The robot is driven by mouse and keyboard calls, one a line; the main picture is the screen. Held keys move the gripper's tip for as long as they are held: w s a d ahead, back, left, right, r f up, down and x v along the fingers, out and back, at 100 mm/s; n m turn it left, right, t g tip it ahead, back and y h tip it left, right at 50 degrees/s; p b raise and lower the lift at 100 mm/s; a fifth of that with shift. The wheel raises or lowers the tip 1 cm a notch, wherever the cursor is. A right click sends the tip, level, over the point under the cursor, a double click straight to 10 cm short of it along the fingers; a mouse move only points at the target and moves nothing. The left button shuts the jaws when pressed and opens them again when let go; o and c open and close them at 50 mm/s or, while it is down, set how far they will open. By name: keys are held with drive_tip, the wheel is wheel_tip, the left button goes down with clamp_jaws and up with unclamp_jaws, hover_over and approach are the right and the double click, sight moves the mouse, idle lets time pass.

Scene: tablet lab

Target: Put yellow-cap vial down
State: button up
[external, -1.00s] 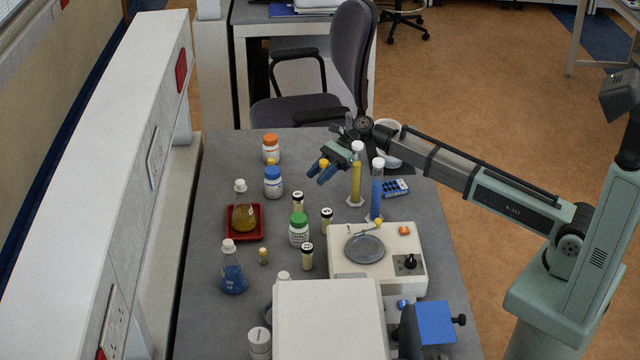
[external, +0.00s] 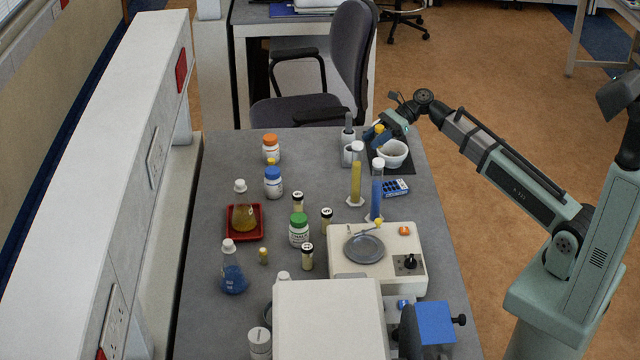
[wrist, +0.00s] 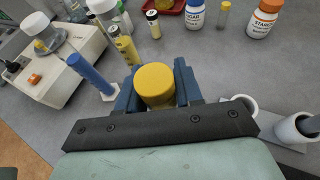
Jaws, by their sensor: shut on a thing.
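My gripper (external: 377,135) is shut on the yellow-cap vial (external: 379,129), in the external view at the far right part of the bench, beside the white mortar. In the wrist view, the round yellow cap (wrist: 155,80) sits between my two blue fingers (wrist: 155,92); the vial's body below is mostly hidden by the cap. I cannot tell whether its base touches anything.
A white mortar (external: 392,154) on a dark mat and a white holder (external: 348,152) stand close by my gripper. A yellow cylinder (external: 356,178) and a blue cylinder (external: 377,192) stand in front. A blue rack (external: 396,188) lies nearby. Bench space left of the holder is clear.

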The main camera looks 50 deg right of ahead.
drive_tip(key=n+g, duration=0.1)
hover_over(386, 187)
drive_tip(key=f, duration=0.1)
drive_tip(key=shift+w+a+f, duration=0.1)
drive_tip(key=shift+a+f, duration=0.05)
drive_tip(key=shift+f, duration=4.9)
drive_tip(key=shift+f+y, duration=0.15)
drive_tip(key=shift+y, duration=0.15)
drive_tip(key=o, duration=1)
drive_tip(key=shift+r, duration=0.25)
drive_tip(key=v, duration=1.2)
drive_tip(key=shift+w, duration=0.1)
